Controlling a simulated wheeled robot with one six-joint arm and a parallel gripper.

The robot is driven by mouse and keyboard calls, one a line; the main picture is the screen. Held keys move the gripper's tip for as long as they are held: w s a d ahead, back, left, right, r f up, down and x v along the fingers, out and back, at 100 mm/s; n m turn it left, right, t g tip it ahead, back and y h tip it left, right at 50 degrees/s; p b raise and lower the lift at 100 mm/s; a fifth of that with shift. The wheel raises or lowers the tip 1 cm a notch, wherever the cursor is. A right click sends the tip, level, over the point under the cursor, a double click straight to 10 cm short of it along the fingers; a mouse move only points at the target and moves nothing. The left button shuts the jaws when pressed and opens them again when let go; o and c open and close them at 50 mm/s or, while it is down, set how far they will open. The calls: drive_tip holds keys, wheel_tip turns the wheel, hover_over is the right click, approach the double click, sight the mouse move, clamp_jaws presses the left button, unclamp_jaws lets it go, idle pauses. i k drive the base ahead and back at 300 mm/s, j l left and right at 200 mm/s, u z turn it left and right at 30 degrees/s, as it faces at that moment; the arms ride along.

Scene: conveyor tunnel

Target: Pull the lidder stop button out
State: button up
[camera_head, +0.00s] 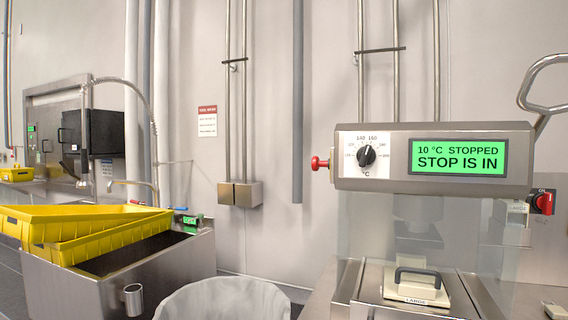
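The lidder (350,183) stands at the right in the head view. Its green display (458,157) reads "10 °C STOPPED" and "STOP IS IN". A red stop button (320,163) sticks out from the left side of its head. A black temperature knob (366,155) is on the white dial plate beside it. A curved metal handle (536,110) rises at the lidder's right side. My gripper is not in view.
A bin with a pale liner (222,300) stands below and left of the lidder. Yellow trays (90,250) rest on a steel sink at the left. A red rotary switch (544,202) is right of the lidder. The space left of the stop button is clear to the wall.

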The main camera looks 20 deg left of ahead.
sight(316, 163)
drive_tip(key=i+j, duration=0.1)
drive_tip(key=j, duration=1.65)
drive_tip(key=i+j+z, duration=0.1)
drive_tip(key=j, duration=1.6)
